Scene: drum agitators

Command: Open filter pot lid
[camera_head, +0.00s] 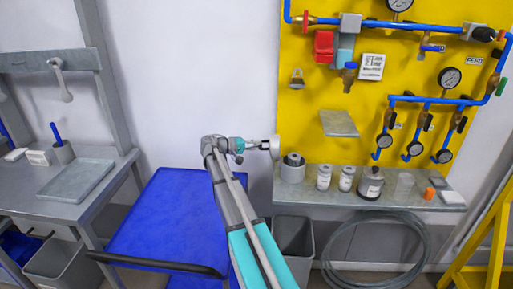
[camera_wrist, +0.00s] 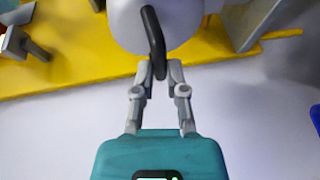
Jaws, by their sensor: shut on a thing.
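My gripper (camera_wrist: 161,76) is shut on the black handle (camera_wrist: 152,32) of a pale round lid (camera_wrist: 182,20). In the head view the lid (camera_head: 275,147) is on edge at my gripper (camera_head: 262,145), facing the yellow panel's left edge. A grey pot (camera_head: 292,175) stands on the shelf just below it, with its top open and a dark-topped metal cylinder inside. The lid looks apart from the pot and a little above it. The lid's far side is hidden.
Blue pipes and gauges cover the yellow panel (camera_head: 300,125). A blue cart (camera_head: 165,220) stands left.

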